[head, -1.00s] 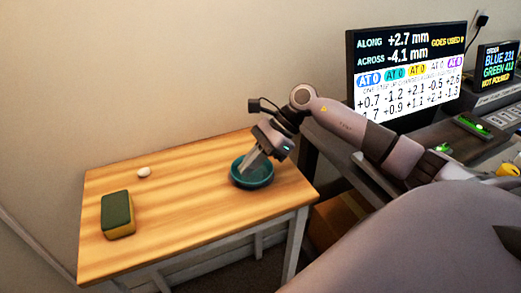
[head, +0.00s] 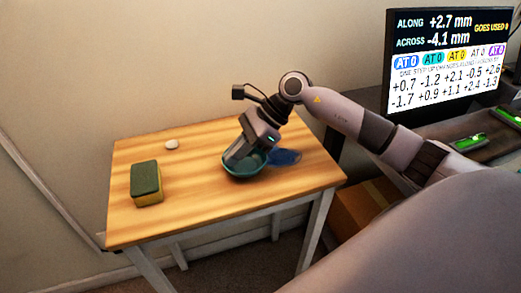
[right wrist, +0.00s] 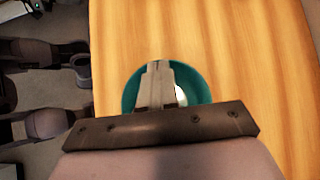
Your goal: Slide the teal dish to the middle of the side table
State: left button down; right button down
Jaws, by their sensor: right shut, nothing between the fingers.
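The teal dish (head: 258,169) sits on the wooden side table (head: 205,212), right of the table's middle. My right gripper (head: 234,158) is shut and empty, with its fingertips down inside the dish, by its left side in the head view. The fingers and wrist hide part of the dish. In the right wrist view the dish (right wrist: 130,100) surrounds the closed fingers (right wrist: 158,68), and a small white patch shows beside them. I cannot tell whether the fingers touch the dish wall. My left gripper is not seen.
A blue patch (head: 286,157) lies on the table right of the dish. A green and yellow sponge (head: 147,184) and a small white object (head: 171,144) are on the left part. Bare wood lies between them and the dish. A monitor (head: 447,60) stands at right.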

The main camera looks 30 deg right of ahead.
jog(key=a, duration=0.3)
jog(key=w+a, duration=0.1)
jog(key=a, duration=0.2)
jog(key=shift+w+b, duration=0.2)
jog(key=shift+b, duration=0.1)
jog(key=shift+d+r, duration=0.1)
